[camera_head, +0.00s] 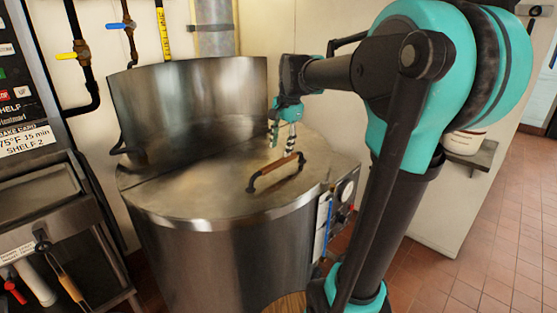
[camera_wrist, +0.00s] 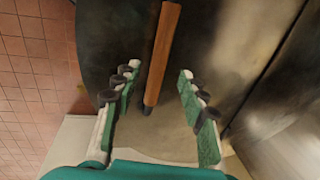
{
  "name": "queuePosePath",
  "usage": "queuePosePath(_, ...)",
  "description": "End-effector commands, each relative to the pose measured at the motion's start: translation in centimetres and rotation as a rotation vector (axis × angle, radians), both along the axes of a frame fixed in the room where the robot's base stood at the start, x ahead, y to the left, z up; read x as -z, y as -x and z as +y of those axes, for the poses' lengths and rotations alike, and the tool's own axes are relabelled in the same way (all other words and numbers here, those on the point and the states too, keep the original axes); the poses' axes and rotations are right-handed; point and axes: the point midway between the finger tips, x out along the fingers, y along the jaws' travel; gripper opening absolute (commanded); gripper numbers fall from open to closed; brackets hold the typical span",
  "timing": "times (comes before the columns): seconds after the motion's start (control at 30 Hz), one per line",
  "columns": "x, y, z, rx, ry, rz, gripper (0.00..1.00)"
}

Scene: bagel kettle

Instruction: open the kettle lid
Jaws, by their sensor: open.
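The kettle (camera_head: 225,245) is a large round steel vessel in the middle of the head view. Its flat steel lid (camera_head: 205,195) lies shut on top, with a raised curved steel wall behind it. The lid handle (camera_head: 278,172) is a brown wooden bar on dark mounts near the lid's right side. My gripper (camera_head: 283,148) is open and empty, above the lid just behind the handle. In the wrist view the handle (camera_wrist: 162,55) runs up the picture between the lines of my two fingers (camera_wrist: 155,85), apart from both.
A control box with a dial (camera_head: 345,192) is on the kettle's right side. A steel unit with a basin (camera_head: 38,190) stands at left. Pipes with yellow and blue valves (camera_head: 82,52) run along the back wall. Tiled floor (camera_head: 490,240) lies clear at right.

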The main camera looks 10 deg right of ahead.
Motion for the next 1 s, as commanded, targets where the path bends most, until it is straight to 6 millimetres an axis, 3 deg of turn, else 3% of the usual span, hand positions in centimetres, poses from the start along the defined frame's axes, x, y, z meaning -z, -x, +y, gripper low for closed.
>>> queuePosePath(0.1, 2.2, -0.4, 0.3, -0.001, 0.0, 0.0, 0.42)
queuePosePath(0.33, 5.1, -0.8, 0.6, -0.001, 0.0, 0.0, 0.42)
queuePosePath(0.77, 6.0, -1.0, 0.7, -0.001, 0.0, 0.0, 0.42)
queuePosePath(1.0, 6.0, -1.0, 0.7, -0.001, 0.0, 0.0, 0.12)
